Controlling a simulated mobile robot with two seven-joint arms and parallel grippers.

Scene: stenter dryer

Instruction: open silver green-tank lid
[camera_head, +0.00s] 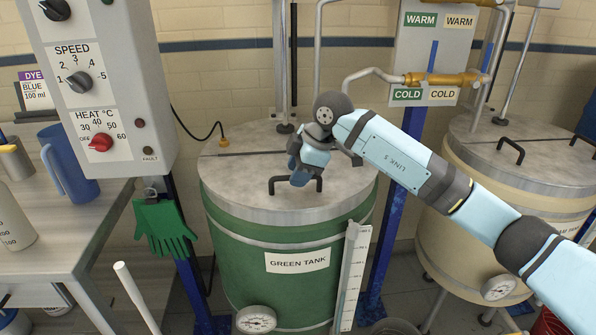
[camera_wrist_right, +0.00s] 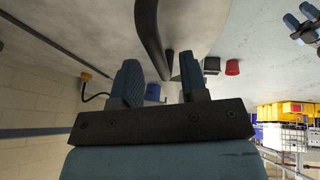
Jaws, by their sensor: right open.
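The green tank (camera_head: 280,239) stands in the middle of the head view. Its round silver lid (camera_head: 238,188) lies flat on top, with a black bar handle (camera_head: 275,186). My right gripper (camera_head: 299,180) is just above the lid at the handle and partly hides it. In the right wrist view its two blue fingers (camera_wrist_right: 156,85) are spread, and the dark handle (camera_wrist_right: 150,40) reaches towards the gap between them. I cannot tell whether they touch it. Two small blue prongs of what looks like my left gripper (camera_wrist_right: 302,24) show at the top right there.
Upright pipes and a warm/cold valve panel (camera_head: 431,55) stand behind the tank. A control box (camera_head: 98,80), a green glove (camera_head: 163,226) and a bench (camera_head: 75,215) are on the left. A cream tank (camera_head: 535,180) stands on the right.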

